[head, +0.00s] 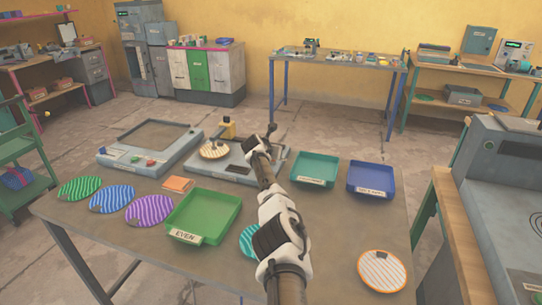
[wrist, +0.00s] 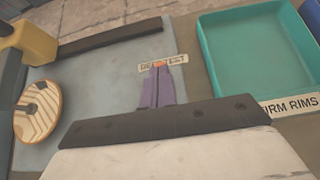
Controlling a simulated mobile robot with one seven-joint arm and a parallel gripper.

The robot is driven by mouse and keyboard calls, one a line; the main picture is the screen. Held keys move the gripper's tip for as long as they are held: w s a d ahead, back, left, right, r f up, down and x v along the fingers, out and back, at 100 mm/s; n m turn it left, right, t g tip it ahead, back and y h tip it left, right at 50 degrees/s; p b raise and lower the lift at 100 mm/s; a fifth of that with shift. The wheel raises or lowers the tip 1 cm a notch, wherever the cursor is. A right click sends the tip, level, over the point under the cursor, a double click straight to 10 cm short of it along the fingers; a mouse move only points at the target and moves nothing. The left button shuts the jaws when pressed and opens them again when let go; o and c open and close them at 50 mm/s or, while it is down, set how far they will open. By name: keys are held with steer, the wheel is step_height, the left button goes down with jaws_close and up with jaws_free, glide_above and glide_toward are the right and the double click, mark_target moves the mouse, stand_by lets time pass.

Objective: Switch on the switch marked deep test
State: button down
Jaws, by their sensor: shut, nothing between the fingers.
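The label reading "DEEP TEST" (wrist: 179,60) lies on the grey press base (wrist: 105,85) in the wrist view. My gripper (wrist: 159,68) is shut and empty, with its fingertips over the middle of this label.
A striped round plate (wrist: 36,110) sits on the press beside a yellow block (wrist: 30,42). A teal tray (wrist: 262,60) stands to the right. The head view shows a blue tray (head: 371,178), a green tray (head: 204,215) marked EVEN and several striped plates on the table.

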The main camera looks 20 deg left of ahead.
steer(key=shift+r+p, duration=0.75)
steer(key=shift+r, duration=0.1)
